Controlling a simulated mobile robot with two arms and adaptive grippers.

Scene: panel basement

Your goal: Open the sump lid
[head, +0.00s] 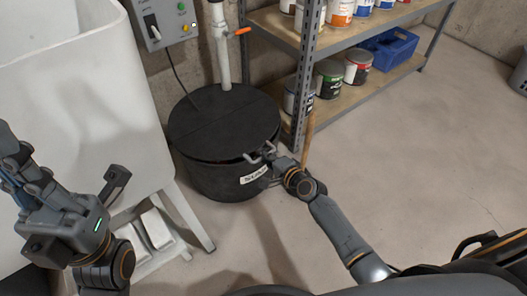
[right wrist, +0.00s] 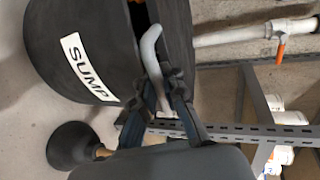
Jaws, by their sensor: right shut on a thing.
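The black round sump basin (head: 215,183) stands on the floor between the sink and the shelf, with a white SUMP label (head: 254,174) on its front. Its dark lid (head: 222,118) lies across the top, with a seam across it. A grey bar handle (head: 254,159) is at the front right edge. My right gripper (head: 268,153) is shut on this handle, which also shows between its fingers in the right wrist view (right wrist: 151,50). My left gripper (head: 14,160) is at the left edge, away from the sump; its fingertips are unclear.
A white sink (head: 85,90) stands on the left. A metal shelf (head: 335,100) with paint cans is close behind the right gripper. A plunger (right wrist: 78,146) stands beside the basin. A white pipe (head: 222,55) with an orange valve handle (head: 242,31) rises behind the lid. Floor at right is clear.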

